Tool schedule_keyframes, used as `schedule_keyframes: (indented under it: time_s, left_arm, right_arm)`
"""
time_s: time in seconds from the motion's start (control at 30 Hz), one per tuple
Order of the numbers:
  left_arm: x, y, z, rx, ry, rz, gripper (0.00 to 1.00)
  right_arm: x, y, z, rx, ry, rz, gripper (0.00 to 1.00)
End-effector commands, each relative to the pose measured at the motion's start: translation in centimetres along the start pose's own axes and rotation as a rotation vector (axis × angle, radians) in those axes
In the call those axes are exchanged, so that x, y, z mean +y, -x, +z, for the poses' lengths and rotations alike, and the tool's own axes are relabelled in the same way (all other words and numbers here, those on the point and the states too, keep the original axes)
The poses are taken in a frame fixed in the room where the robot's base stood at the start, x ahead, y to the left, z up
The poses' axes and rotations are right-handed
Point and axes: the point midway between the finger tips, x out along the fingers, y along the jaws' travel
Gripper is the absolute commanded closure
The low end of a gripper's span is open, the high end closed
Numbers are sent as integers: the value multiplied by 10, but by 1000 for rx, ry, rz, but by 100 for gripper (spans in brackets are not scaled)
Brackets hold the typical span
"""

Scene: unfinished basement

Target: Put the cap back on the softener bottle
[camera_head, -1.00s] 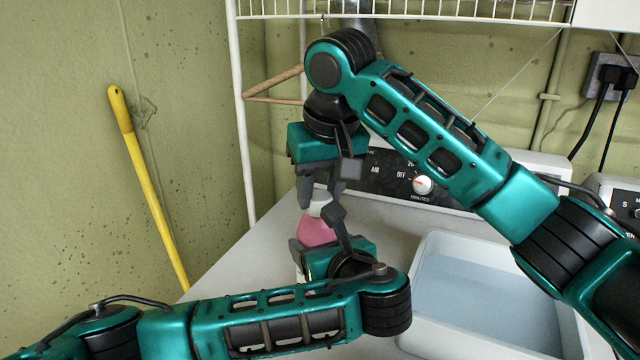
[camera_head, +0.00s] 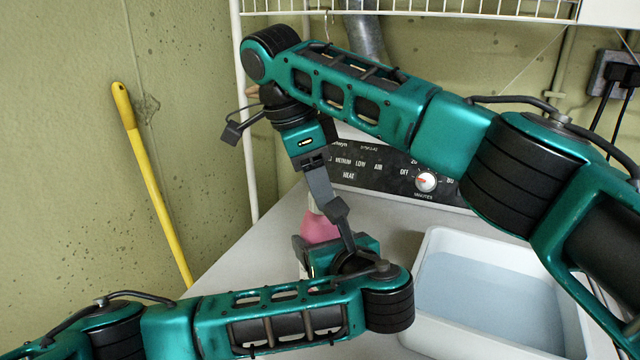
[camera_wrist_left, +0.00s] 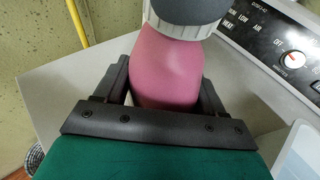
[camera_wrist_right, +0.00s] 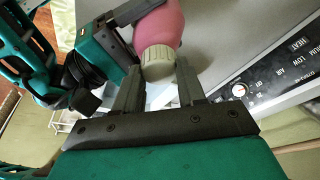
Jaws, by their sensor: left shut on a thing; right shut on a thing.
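The softener bottle is pink (camera_head: 318,229) and stands upright on the worktop, mostly hidden behind my left arm. My left gripper (camera_wrist_left: 165,80) is shut on the bottle's body, which also shows in the left wrist view (camera_wrist_left: 166,66). The cap (camera_wrist_left: 178,28) is off-white and ribbed, and it sits at the top of the bottle. It also shows in the right wrist view (camera_wrist_right: 158,60). My right gripper (camera_wrist_right: 159,72) comes from above and is shut on the cap. I cannot tell how tightly the cap is seated.
A white tub (camera_head: 425,262) with pale blue inside stands to the right on the grey worktop (camera_head: 235,268). A machine panel with a dial (camera_head: 400,172) is behind. A wire shelf (camera_head: 470,12) hangs above. A yellow pole (camera_head: 150,185) leans against the left wall.

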Motion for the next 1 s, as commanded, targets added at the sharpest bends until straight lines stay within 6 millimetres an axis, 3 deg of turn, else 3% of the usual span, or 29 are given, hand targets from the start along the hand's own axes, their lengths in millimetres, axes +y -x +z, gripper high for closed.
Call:
schedule_keyframes:
  time_s: [0.2,0.4,0.6,0.93,0.97,1.0]
  left_arm:
    - [0,0,0,0,-1,-2,100]
    - [-1,0,0,0,-1,-2,100]
    - [-1,0,0,0,-1,-3,100]
    - [-1,0,0,1,-1,-2,100]
    - [-1,0,0,1,-1,-2,100]
    - [-1,0,0,1,-1,-2,100]
  right_arm:
    - [-2,1,1,-1,-427,133,88]
    - [-3,0,1,-3,-662,205,88]
    - [-3,0,0,-5,-766,234,88]
    - [-2,0,-1,-4,-773,238,88]
    - [-2,0,-1,-4,-773,238,58]
    - [-2,0,-1,-4,-773,238,55]
